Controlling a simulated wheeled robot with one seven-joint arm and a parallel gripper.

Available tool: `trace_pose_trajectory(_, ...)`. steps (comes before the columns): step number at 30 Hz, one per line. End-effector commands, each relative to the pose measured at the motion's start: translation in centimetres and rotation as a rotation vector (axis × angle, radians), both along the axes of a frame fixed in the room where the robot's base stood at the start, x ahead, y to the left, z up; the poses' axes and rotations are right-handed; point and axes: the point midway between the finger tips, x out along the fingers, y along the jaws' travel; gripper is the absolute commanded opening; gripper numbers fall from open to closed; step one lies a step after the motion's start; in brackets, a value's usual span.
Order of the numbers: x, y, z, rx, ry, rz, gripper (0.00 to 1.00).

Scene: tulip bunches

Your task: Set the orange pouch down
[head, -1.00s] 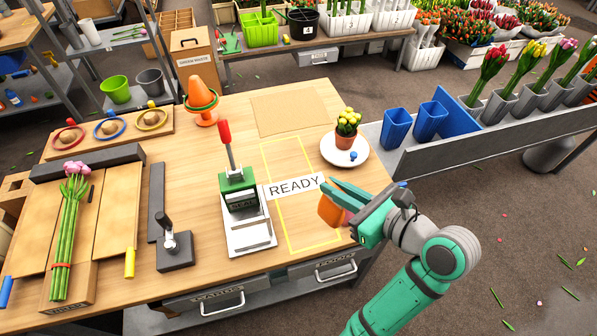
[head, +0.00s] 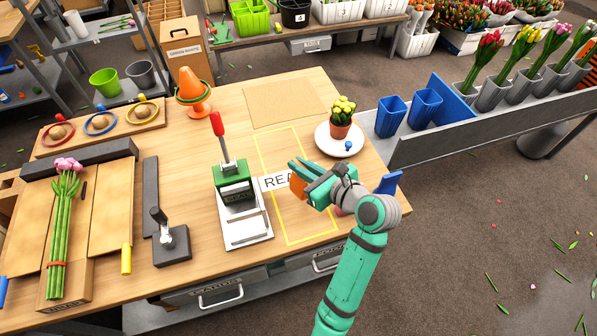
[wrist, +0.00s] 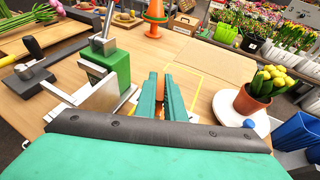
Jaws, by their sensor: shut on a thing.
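The orange pouch (head: 298,184) is mostly hidden by my gripper; a small part shows in front of the READY label (head: 274,182). My gripper (head: 302,172) is shut on the pouch, over the yellow outlined area (head: 284,236) of the table. In the wrist view the green fingers (wrist: 163,97) point away from the camera toward the outline (wrist: 196,76), with a bit of orange between them. I cannot tell whether the pouch touches the table top.
A green stamp press (head: 235,188) stands left of the outline. A white plate (head: 332,146) with a potted yellow plant (head: 341,118) and a small blue item is at the right. Behind the outline lies a tan mat (head: 284,106). The blue table-edge piece (head: 389,182) is near my arm.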

Motion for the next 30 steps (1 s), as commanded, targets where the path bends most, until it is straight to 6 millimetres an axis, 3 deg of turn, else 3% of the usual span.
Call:
trace_pose_trajectory(5,0.6,0.5,-0.9,0.002,0.000,0.001,0.00)
trace_pose_trajectory(12,0.7,0.5,-4.0,0.001,0.002,-0.002,0.00)
trace_pose_trajectory(24,0.7,0.5,-4.4,0.000,0.000,-0.001,0.00)
trace_pose_trajectory(25,0.7,0.5,-4.4,0.000,0.000,-0.001,0.16)
trace_pose_trajectory(26,0.7,0.5,-4.4,0.000,0.000,-0.001,0.23)
trace_pose_trajectory(27,0.7,0.5,-4.4,0.000,0.000,-0.001,0.28)
trace_pose_trajectory(30,0.7,0.5,-4.4,0.000,0.000,-0.001,0.28)
